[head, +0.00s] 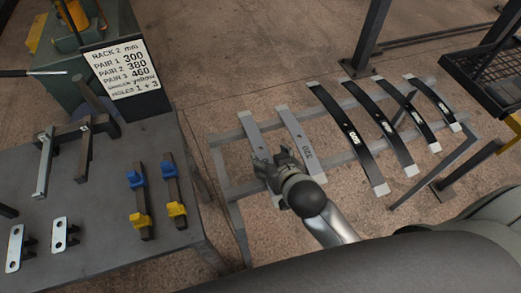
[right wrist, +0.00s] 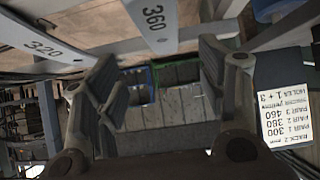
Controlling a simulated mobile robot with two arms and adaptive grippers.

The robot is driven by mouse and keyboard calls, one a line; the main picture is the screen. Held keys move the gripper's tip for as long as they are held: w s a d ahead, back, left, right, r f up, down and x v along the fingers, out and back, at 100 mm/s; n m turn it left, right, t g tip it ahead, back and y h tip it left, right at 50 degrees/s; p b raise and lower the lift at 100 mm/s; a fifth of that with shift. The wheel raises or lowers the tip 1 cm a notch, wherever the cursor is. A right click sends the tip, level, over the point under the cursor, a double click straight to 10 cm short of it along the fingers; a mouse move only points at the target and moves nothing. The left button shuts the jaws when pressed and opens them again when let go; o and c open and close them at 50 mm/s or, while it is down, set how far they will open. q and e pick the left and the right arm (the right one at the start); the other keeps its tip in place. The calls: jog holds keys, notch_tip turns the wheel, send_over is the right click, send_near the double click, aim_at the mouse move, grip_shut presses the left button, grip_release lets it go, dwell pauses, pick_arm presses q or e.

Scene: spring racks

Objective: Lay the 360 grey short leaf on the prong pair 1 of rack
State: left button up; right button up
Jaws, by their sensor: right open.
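The grey leaf marked 360 (right wrist: 155,22) shows in the right wrist view, its pale end pointing between my fingers. In the head view the left grey leaf (head: 255,137) of the stand appears to be this one; its lower part is hidden by my right gripper (head: 276,165). My right gripper, also in the right wrist view (right wrist: 155,80), is open with nothing between its fingers. I cannot tell whether it touches the leaf. A sign (head: 120,70) reads rack 2, pair 1 300, pair 2 380, pair 3 460. Which posts form prong pair 1 is unclear. My left gripper is out of view.
A grey leaf marked 320 (head: 294,134) lies close beside, also in the wrist view (right wrist: 42,46). Several black leaves (head: 350,135) lie farther right on the stand. The dark table (head: 105,190) at left carries upright posts, blue-and-yellow fittings (head: 140,195) and plates with holes.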

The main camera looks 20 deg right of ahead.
aim_at(261, 151)
jog(key=p+x, duration=0.1)
jog(key=x, duration=0.8)
jog(key=shift+s+a+f, duration=0.15)
jog(key=shift+s, duration=0.05)
grip_shut()
jog(key=shift+w+r, duration=0.1)
jog(key=shift+r, duration=0.1)
